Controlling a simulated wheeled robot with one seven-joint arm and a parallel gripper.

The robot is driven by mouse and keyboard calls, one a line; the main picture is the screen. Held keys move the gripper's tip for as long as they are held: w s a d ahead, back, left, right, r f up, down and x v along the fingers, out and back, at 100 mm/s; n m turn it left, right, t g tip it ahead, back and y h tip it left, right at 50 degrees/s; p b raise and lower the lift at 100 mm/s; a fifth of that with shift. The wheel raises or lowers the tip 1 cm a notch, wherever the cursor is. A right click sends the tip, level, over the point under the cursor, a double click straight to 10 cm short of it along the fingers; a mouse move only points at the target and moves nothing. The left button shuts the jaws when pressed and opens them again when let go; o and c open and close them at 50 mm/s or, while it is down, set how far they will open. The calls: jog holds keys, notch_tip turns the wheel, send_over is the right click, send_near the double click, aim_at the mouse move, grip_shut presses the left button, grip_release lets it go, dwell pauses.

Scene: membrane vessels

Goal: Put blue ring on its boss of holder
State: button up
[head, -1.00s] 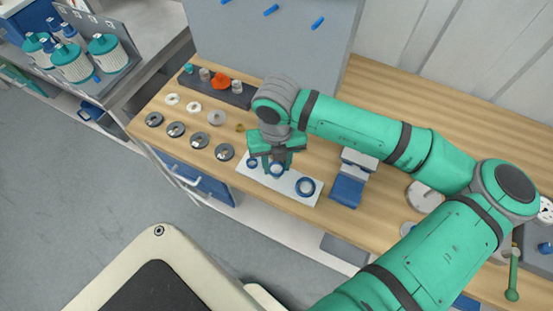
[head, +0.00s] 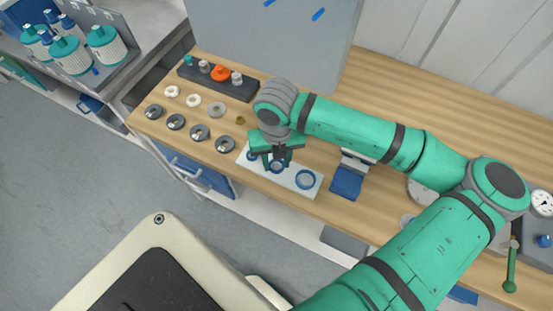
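Three blue rings lie in a row on a white plate (head: 317,189) near the bench's front edge. The largest blue ring (head: 305,180) is at the right end and lies clear. A smaller blue ring (head: 276,168) is in the middle, at my fingertips. Another blue ring at the left end is partly hidden by my gripper (head: 277,160). My gripper points down over the middle ring; whether its fingers touch the ring cannot be told. A dark block (head: 191,74) at the back left carries teal, grey and orange pieces. Which part is the blue ring's boss cannot be told.
Several dark discs (head: 198,133) and pale rings (head: 193,100) lie left of the plate. A small brass piece (head: 240,121) lies close to my gripper. A blue and grey fixture (head: 348,181) stands right of the plate. A grey panel (head: 270,45) rises behind.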

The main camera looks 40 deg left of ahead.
jog(key=o, duration=0.4)
jog(key=shift+c, duration=0.2)
jog(key=shift+r, duration=0.15)
notch_tip(320, 180, up, 11)
jog(key=shift+f, duration=0.2)
dwell(0.6)
